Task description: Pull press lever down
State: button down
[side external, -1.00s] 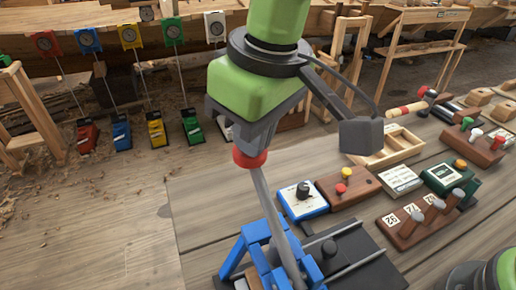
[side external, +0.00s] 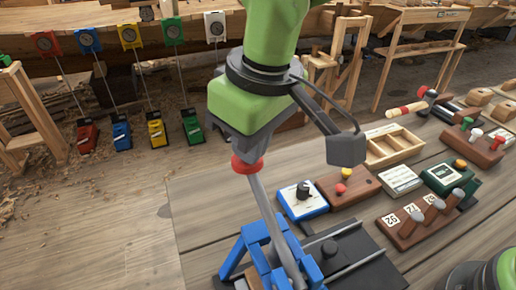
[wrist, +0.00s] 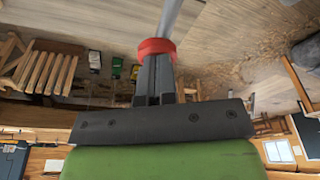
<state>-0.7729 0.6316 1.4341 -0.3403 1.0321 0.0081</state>
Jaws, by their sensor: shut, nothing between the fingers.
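The press (side external: 258,240) has a blue frame on a dark base at the bottom centre of the side view. Its grey lever (side external: 267,210) rises from the frame, tilted up and to the left, and ends in a red knob (side external: 246,166). My gripper (side external: 247,155) is right above the knob, its fingers pointing down at it. In the wrist view my gripper (wrist: 155,62) is shut, fingers together, with their tips at the red knob (wrist: 157,46). They seem to touch it, but the exact contact is hidden. The grey lever (wrist: 170,18) runs on beyond the knob.
Right of the press stand a blue-edged box with a black knob (side external: 303,199), a wooden button box (side external: 347,187), a switch block (side external: 428,219) and a wooden tray (side external: 394,150). The boards left of the press (side external: 110,230) are clear.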

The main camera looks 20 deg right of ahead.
aim_at(248, 175)
jog(key=shift+w+f, duration=0.1)
jog(key=shift+f, duration=0.25)
jog(key=shift+w+f, duration=0.25)
jog(key=shift+f, duration=0.8)
jog(key=shift+w+f, duration=0.1)
jog(key=shift+f, duration=1.7)
